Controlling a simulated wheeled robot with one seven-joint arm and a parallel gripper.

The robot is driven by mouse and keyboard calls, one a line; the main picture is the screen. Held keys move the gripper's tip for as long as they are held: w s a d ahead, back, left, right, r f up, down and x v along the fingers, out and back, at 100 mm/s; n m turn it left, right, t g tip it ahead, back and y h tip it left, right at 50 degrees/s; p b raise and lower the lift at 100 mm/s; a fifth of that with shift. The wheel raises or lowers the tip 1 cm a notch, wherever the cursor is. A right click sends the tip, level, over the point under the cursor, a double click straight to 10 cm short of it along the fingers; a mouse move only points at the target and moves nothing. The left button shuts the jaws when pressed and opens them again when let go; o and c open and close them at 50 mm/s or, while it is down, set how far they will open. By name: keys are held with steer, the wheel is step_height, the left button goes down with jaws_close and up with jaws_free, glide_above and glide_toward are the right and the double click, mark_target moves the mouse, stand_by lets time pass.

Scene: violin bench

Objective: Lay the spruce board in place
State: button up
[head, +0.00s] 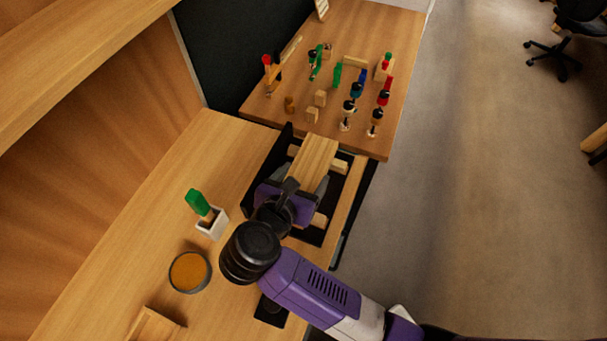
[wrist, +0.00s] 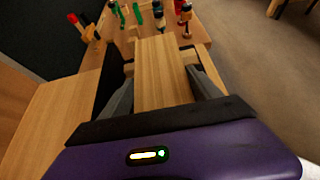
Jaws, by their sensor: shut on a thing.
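The spruce board (head: 316,156) is a pale striped plank in the head view. It also fills the middle of the wrist view (wrist: 162,72), between the two grey fingers. My gripper (head: 308,184) is shut on the board's near end and holds it over a black-edged frame with wooden blocks (head: 357,172) set in the bench. The board hides part of this frame. I cannot tell whether the board touches the blocks under it.
The bench (head: 150,215) holds a white cup with a green-handled tool (head: 211,222) and a round bowl of orange-brown stuff (head: 189,271). A farther table (head: 340,30) carries several clamps, tools and wooden blocks. Open floor (head: 450,200) lies to the right.

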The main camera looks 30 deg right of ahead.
steer(key=shift+f, duration=0.15)
steer(key=o, duration=1.6)
steer(key=shift+r, duration=0.2)
steer(key=b+v, duration=0.2)
steer(key=v, duration=1)
